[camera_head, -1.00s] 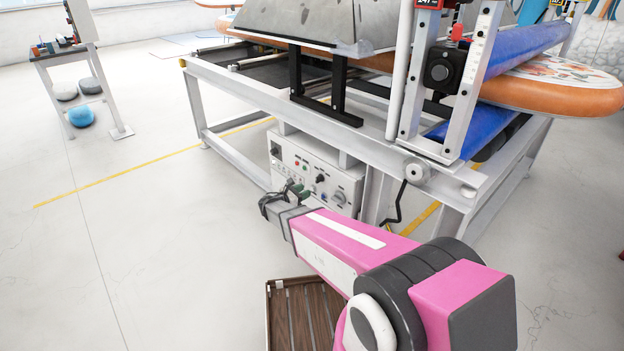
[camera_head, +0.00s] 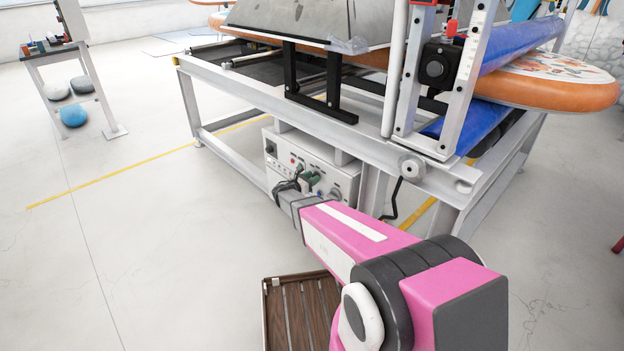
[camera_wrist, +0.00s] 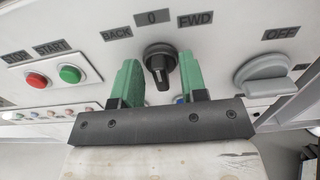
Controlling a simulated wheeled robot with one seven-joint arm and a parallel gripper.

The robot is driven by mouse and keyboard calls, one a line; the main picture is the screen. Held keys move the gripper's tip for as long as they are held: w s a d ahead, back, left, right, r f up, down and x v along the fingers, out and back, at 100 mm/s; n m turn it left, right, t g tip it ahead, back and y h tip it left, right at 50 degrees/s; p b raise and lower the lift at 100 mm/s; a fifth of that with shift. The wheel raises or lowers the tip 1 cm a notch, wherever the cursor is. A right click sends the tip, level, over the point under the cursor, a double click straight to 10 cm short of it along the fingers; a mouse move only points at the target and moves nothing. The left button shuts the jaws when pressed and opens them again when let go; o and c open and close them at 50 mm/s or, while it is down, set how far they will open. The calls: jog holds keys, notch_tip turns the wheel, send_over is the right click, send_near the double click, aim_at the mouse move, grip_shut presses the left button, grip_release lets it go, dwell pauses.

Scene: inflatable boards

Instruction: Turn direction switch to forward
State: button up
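The direction switch (camera_wrist: 160,66) is a black rotary knob on the white control panel (camera_head: 318,180), with the labels BACK, 0 and FWD above it in the wrist view. Its white pointer line runs near vertical; I cannot tell the exact setting. My gripper (camera_wrist: 160,84) has two green fingers, apart, one on each side of the knob's lower part, with gaps visible between them and the knob. In the head view my gripper (camera_head: 312,182) is small and close in front of the panel, and the knob is hard to make out there.
Red (camera_wrist: 37,80) and green (camera_wrist: 70,74) buttons under STOP and START labels lie left of the knob. A grey OFF rotary handle (camera_wrist: 262,76) is to the right. The machine's white frame (camera_head: 270,98) overhangs the panel. A slatted wooden crate (camera_head: 270,312) stands on the floor.

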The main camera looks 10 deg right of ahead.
jog(key=shift+d, duration=0.15)
jog(key=c, duration=0.6)
jog(key=shift+o, duration=0.2)
jog(key=shift+m, duration=0.4)
jog(key=m, duration=0.3)
jog(key=shift+m, duration=2.5)
jog(key=o, duration=0.6)
jog(key=shift+c, duration=0.2)
jog(key=shift+s, duration=0.15)
